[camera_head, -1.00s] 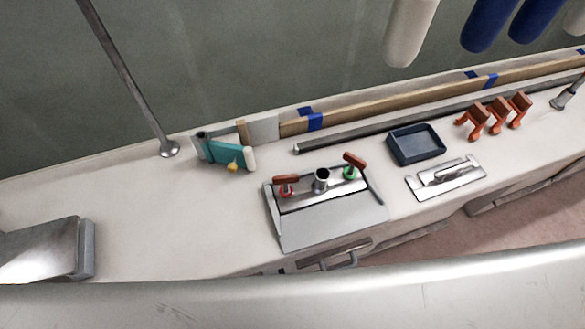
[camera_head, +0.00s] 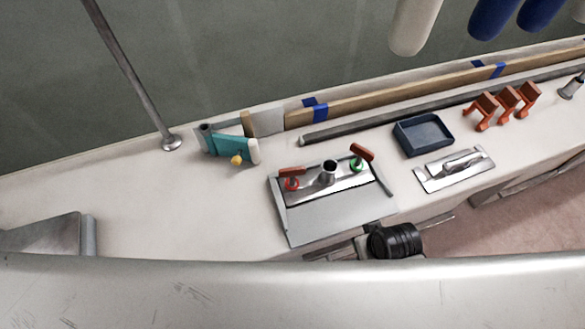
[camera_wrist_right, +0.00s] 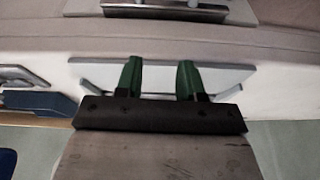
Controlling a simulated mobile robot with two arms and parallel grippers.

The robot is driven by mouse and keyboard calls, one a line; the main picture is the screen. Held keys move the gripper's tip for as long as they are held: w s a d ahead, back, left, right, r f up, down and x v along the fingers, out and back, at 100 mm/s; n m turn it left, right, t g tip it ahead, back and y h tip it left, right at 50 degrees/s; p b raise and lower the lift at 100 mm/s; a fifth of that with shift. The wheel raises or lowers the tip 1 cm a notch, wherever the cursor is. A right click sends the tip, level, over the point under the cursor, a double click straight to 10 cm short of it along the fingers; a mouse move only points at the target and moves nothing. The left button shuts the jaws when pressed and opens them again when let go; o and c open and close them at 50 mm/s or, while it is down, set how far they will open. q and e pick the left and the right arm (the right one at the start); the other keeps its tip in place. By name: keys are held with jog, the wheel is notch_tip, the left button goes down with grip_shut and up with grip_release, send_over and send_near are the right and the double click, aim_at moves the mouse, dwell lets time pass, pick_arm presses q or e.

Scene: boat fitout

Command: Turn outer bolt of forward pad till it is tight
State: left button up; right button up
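A silver plate (camera_head: 325,187) with a central upright socket (camera_head: 329,170) lies on the white side deck. Its left bolt has a brown handle and a red ring (camera_head: 292,184). Its right bolt has a brown handle and a green ring (camera_head: 357,165). The frames do not show which bolt is the outer one. My right gripper (camera_wrist_right: 161,78) is open in the right wrist view, its green fingers apart over a pale grey panel (camera_wrist_right: 225,76), nothing seen between them. My left gripper is out of view.
Right of the plate are a blue tray (camera_head: 424,136), a silver cleat plate (camera_head: 435,179) and orange clamps (camera_head: 507,107). A teal holder (camera_head: 228,147) stands to the left. A rail post (camera_head: 130,75) rises at left.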

jog(key=w+a+r+n+y, duration=0.2)
jog(key=w+a+r, duration=0.15)
jog(key=r, duration=0.25)
jog(key=n+g+y, duration=0.2)
jog(key=n+g, duration=0.2)
jog(key=n, duration=1)
send_near(293, 169)
jog(key=shift+h, duration=0.3)
jog(key=x, duration=1)
jog(key=shift+a+f, duration=0.15)
jog(key=shift+a, duration=0.2)
jog(key=shift+p, duration=0.3)
grip_shut()
